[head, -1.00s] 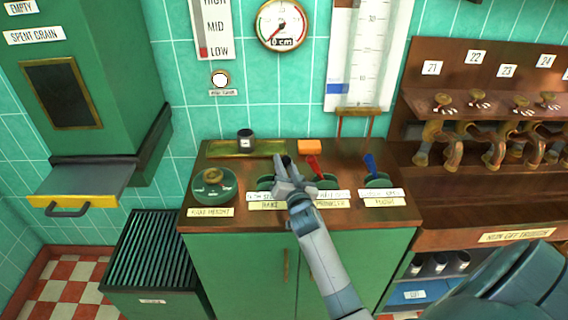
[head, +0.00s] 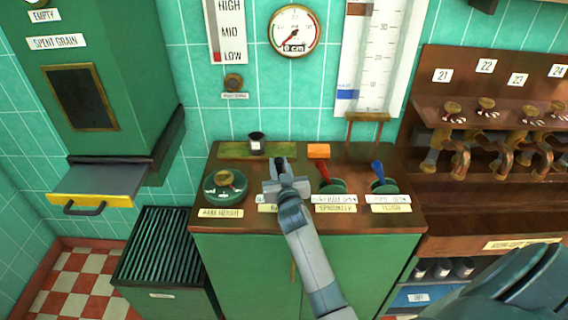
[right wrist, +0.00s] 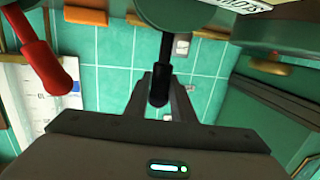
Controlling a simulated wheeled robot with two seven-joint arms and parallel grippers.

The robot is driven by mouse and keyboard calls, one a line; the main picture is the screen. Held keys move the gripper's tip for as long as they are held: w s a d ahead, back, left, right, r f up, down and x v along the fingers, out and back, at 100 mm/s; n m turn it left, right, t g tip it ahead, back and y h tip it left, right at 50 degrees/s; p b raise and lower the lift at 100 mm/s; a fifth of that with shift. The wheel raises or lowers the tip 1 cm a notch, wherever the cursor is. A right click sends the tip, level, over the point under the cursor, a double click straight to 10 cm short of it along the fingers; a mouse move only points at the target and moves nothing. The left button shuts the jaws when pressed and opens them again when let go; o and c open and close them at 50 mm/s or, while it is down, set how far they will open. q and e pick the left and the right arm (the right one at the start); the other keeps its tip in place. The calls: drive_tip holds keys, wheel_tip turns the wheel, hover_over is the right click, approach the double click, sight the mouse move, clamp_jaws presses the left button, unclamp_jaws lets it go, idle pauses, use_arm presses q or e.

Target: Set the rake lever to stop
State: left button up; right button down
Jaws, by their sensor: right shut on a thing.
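The rake lever is a black-handled lever on a green round base (right wrist: 178,12) on the cabinet top. My right gripper (head: 279,170) is over it, left of the red lever in the head view. In the right wrist view, the black handle (right wrist: 160,82) stands between the two fingers of my right gripper (right wrist: 160,105), which is shut on it. In the head view my gripper hides most of the lever and its base, and part of the label below. The lever's marked position cannot be read. My left gripper is not in view.
The red lever (head: 324,172) stands close to the right of my gripper, the blue lever (head: 377,170) farther right. A green dial with a brass knob (head: 226,181) is at left.

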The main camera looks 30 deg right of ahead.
drive_tip(key=c, duration=1.5)
unclamp_jaws()
drive_tip(key=shift+s, duration=0.15)
drive_tip(key=b+v, duration=0.4)
drive_tip(key=v, duration=1.3)
drive_tip(key=shift+a, duration=0.1)
